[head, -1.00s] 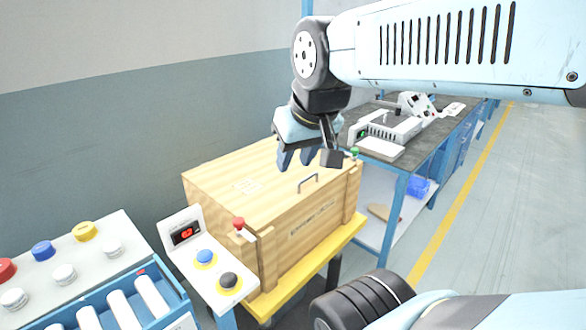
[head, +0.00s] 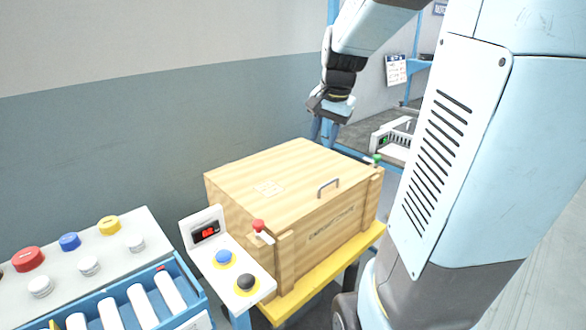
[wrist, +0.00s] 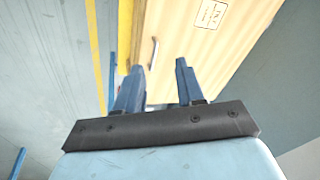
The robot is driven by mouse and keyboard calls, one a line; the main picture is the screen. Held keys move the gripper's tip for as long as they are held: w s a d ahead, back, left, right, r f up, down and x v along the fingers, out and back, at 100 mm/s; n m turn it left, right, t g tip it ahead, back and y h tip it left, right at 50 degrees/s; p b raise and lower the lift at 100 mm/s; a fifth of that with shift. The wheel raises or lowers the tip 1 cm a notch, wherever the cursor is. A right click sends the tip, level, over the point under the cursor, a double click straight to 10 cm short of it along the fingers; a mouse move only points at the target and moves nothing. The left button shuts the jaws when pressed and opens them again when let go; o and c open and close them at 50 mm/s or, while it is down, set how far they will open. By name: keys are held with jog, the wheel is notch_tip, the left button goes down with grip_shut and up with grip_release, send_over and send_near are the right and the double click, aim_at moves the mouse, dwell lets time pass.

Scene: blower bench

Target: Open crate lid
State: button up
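The wooden crate (head: 335,230) stands on a yellow-topped stand, its lid (head: 300,170) lying shut on it. A metal handle (head: 328,187) sits near the lid's front edge, and it also shows in the wrist view (wrist: 153,53). A red-topped latch (head: 259,229) is at the front left corner and a green-topped one (head: 376,159) at the right corner. My gripper (head: 325,128) is above and behind the lid's far right side, pointing down. In the wrist view its two fingers (wrist: 155,80) are apart with nothing between them.
A panel with a red display (head: 205,232) and blue and black buttons stands in front of the crate's left end. A button console (head: 75,255) is at the left. A bench with white equipment (head: 392,138) stands behind right.

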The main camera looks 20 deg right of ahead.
aim_at(329, 182)
jog(key=w+d+f+m+g, duration=0.1)
jog(key=w+d+f+m, duration=0.3)
jog(key=w+d+f, duration=0.3)
jog(key=shift+y, duration=0.3)
jog(key=f, duration=0.4)
jog(key=w+f, duration=0.1)
jog(key=f, duration=0.7)
jog(key=shift+w+d, duration=0.25)
jog(key=shift+c, duration=0.3)
grip_shut()
